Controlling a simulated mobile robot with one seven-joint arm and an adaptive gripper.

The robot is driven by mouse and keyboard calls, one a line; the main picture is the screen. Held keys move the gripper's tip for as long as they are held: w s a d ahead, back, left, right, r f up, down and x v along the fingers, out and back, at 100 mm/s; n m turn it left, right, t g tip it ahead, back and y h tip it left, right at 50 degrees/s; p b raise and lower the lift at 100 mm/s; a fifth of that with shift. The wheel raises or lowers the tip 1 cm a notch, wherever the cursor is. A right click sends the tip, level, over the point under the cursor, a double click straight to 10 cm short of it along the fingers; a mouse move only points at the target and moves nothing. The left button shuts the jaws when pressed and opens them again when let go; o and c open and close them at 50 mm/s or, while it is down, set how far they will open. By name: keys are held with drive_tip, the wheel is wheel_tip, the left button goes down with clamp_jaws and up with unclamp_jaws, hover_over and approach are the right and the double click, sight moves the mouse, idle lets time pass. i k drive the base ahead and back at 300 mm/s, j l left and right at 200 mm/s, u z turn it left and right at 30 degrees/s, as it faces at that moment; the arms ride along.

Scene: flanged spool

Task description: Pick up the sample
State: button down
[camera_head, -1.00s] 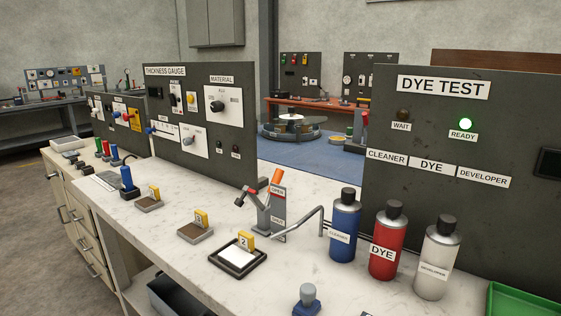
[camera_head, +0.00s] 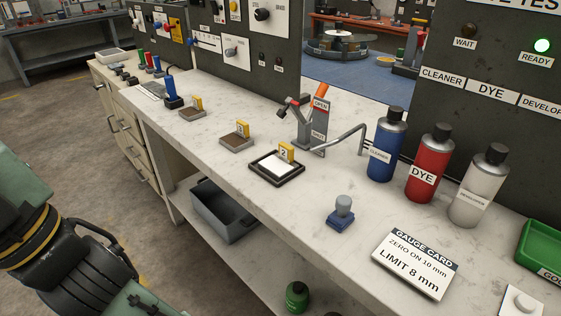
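No object is labelled as the sample, and I cannot tell which thing it is. A small dark-framed tray (camera_head: 262,176) with a white sheet and a yellow tag "2" sits on the white bench. Farther left are a brown-topped plate (camera_head: 235,141) with tag "3" and another tagged plate (camera_head: 190,114). A small clamp stand (camera_head: 318,137) with an orange handle and "OPEN" label stands behind the tray. Parts of my arm show at the lower left, but my gripper is out of view.
Blue cleaner (camera_head: 386,148), red dye (camera_head: 427,168) and pale developer (camera_head: 478,190) bottles line the back. A blue stamp-like object (camera_head: 341,215), gauge card (camera_head: 413,266) and green tray (camera_head: 541,248) lie nearer. A grey bin (camera_head: 207,212) and green jar (camera_head: 297,296) are below.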

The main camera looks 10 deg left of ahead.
sight(279, 166)
drive_tip(key=i+l+u, duration=0.1)
drive_tip(key=l+u, duration=0.25)
drive_tip(key=i+l+u, duration=0.1)
drive_tip(key=u, duration=0.25)
drive_tip(key=l+u, duration=0.35)
